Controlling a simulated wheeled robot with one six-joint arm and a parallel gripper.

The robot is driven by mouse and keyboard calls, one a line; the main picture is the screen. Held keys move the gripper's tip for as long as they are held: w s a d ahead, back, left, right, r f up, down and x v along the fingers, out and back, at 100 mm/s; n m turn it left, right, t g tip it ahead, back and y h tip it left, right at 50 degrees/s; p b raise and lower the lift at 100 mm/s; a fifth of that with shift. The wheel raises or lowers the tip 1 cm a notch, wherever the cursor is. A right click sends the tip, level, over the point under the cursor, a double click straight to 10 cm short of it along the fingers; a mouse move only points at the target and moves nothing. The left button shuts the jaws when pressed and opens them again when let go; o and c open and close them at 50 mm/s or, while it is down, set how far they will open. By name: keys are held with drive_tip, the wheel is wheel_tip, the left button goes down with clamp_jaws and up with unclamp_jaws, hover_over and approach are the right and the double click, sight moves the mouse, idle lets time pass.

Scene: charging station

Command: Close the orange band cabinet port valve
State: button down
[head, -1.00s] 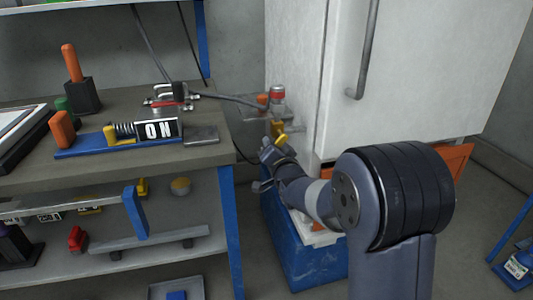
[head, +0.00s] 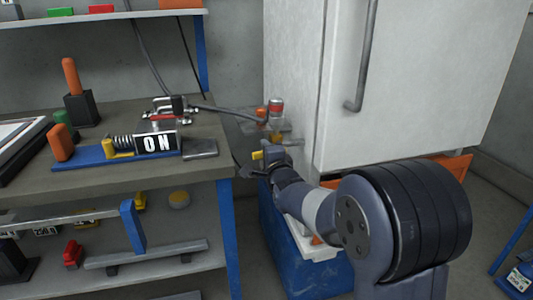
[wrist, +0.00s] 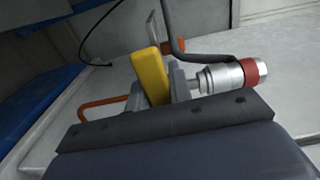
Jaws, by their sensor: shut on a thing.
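The port valve's yellow lever (head: 257,155) points left beside the lower front corner of the white cabinet (head: 330,95). My gripper (head: 269,158) is shut on this lever. In the wrist view, the yellow lever (wrist: 150,74) stands between the grey fingers of my gripper (wrist: 158,90). An orange-yellow band (head: 277,137) shows just above my gripper on the cabinet's side fittings. The valve body and the lever's pivot are mostly hidden by my gripper.
A silver fitting with a red band (wrist: 252,74) lies close right of the fingers, with a dark hose beside it. A blue crate (head: 315,270) stands below my arm.

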drive_tip(key=shift+r+m, duration=0.2)
drive_tip(key=shift+m, duration=0.2)
drive_tip(key=c, duration=1.3)
unclamp_jaws()
drive_tip(key=p+v, duration=0.1)
drive_tip(key=v, duration=0.9)
drive_tip(key=shift+s+d+p, duration=0.1)
drive_tip(key=shift+s+p, duration=0.25)
drive_tip(key=shift+s, duration=0.05)
drive_tip(key=shift+w, duration=0.15)
drive_tip(key=b+x, duration=0.1)
drive_tip(key=x, duration=0.9)
drive_tip(key=shift+w+f+b, duration=0.1)
drive_tip(key=shift+w+b, duration=0.15)
drive_tip(key=shift+b, duration=0.1)
drive_tip(key=shift+s, duration=0.1)
